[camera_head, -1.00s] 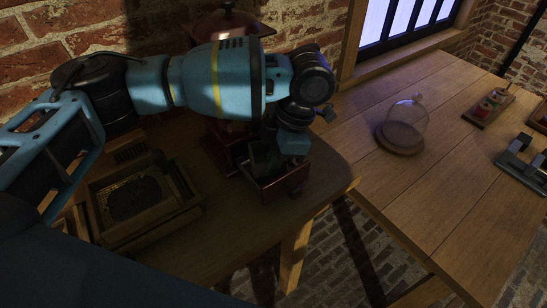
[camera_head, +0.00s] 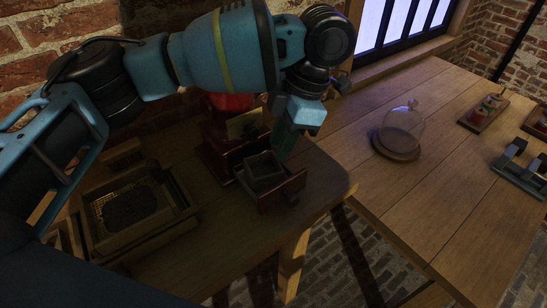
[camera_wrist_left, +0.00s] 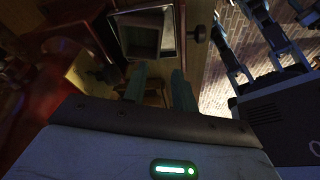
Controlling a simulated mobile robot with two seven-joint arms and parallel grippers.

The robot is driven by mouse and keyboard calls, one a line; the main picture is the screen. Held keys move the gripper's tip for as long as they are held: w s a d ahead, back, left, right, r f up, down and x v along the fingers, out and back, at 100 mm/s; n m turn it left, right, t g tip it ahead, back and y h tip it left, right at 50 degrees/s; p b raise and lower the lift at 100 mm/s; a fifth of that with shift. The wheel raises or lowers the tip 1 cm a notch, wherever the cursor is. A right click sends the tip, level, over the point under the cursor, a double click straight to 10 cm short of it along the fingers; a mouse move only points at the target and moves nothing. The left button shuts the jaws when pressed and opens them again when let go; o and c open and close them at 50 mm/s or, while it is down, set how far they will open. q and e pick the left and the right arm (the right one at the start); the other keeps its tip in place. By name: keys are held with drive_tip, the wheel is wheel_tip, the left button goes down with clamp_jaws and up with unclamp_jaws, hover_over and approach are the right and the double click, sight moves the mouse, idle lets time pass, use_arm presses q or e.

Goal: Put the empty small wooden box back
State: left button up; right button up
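The small wooden box (camera_head: 264,170) sits inside the pulled-out red drawer (camera_head: 285,192) of a dark red cabinet-like body; its top is open and it looks empty. In the left wrist view the box (camera_wrist_left: 146,42) also shows inside the drawer's frame. My left gripper (camera_head: 286,150) is just above and behind the box's right side in the head view. In the left wrist view its two fingers (camera_wrist_left: 160,88) stand apart with nothing between them, clear of the box. My right gripper is not in view.
A wooden tray (camera_head: 188,212) with dark granular contents stands left of the drawer. A glass dome on a round wooden base (camera_head: 396,146) stands on the table (camera_head: 415,200) to the right. A small spool rack (camera_head: 484,113) and a grey metal holder (camera_head: 520,172) lie farther right. The table's middle is clear.

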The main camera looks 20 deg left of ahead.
use_arm(q)
drive_tip(key=b+v, duration=0.1)
drive_tip(key=v, duration=0.3)
drive_tip(key=shift+r+b, duration=0.25)
drive_tip(key=shift+b, duration=0.15)
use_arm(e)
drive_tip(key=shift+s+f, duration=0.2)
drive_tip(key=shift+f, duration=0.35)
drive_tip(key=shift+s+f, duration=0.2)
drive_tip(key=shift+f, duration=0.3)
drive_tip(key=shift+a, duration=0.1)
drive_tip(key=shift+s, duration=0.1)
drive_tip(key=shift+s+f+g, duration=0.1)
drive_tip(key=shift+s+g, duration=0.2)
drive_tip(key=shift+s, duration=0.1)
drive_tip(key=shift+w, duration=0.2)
